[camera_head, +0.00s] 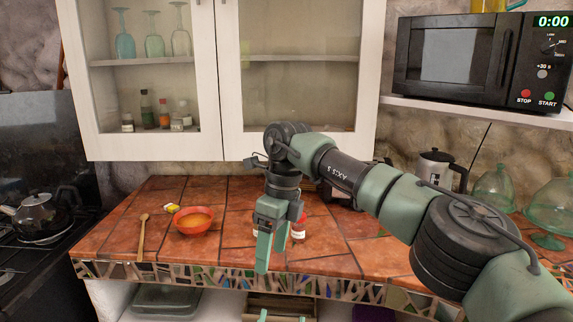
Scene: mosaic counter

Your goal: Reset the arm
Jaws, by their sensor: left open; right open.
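My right arm reaches in from the right over the tiled counter (335,262). Its gripper (269,250) points down above the counter's front part, open and with nothing seen between its fingers. Only the green fingertips of my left gripper (282,317) show at the bottom edge, apart from each other and in front of the counter; the rest of it is out of view. An orange bowl (194,222) with something orange in it stands left of my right gripper. A small red-and-white container (298,230) stands just right of that gripper, partly hidden by it.
A wooden spoon (142,235) and a small yellow item (172,208) lie near the bowl. A kettle (40,215) sits on the stove at left. A metal jug (434,169) and glass domes (552,205) stand at right. Glass-door cabinets (207,80) and a microwave (484,60) are above.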

